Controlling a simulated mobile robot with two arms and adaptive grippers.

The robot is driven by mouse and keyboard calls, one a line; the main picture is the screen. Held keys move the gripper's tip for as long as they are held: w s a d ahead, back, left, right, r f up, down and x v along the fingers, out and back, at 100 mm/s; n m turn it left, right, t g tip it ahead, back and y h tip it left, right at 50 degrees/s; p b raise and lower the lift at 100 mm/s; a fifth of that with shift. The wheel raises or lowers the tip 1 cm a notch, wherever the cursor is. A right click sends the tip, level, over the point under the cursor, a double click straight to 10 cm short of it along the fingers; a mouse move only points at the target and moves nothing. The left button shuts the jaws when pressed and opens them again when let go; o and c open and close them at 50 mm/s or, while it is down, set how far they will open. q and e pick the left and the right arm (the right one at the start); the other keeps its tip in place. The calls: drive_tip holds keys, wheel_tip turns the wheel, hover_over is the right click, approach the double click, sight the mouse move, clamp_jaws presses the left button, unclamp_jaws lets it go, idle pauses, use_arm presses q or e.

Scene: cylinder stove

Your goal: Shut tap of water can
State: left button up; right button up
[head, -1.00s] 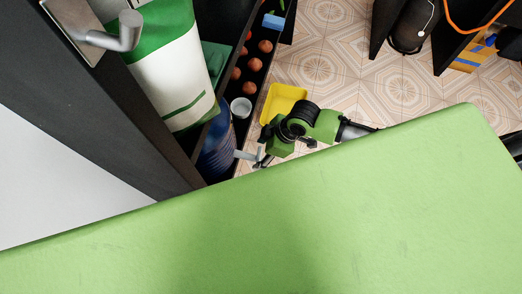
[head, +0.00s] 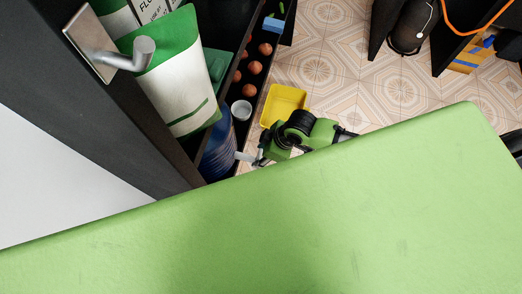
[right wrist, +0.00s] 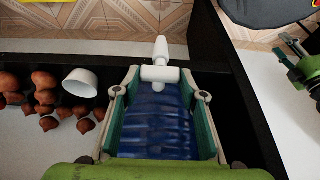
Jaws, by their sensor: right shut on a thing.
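The blue ribbed water can (head: 217,152) stands at the end of the dark shelf in the head view, partly hidden by the dark cabinet. Its white tap (head: 243,156) points right toward my right gripper (head: 264,157). In the right wrist view, the white tap (right wrist: 160,72) lies between the fingertips of my right gripper (right wrist: 160,85), and the blue can (right wrist: 155,130) fills the space behind it. The right gripper is shut on the tap. A green and dark part at the right wrist view's right edge may be my left gripper; its jaws are unclear.
A white cup (head: 241,109) and several brown round items (head: 255,67) stand on the shelf next to the can. A yellow tray (head: 284,101) lies beyond the right gripper. A metal handle (head: 143,52) and a green-white bag (head: 175,90) are at left. Tiled floor (head: 345,75) is open.

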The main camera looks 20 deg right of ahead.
drive_tip(key=o, duration=1.1)
drive_tip(key=shift+o, duration=0.2)
drive_tip(key=v, duration=1.2)
drive_tip(key=shift+w, duration=0.1)
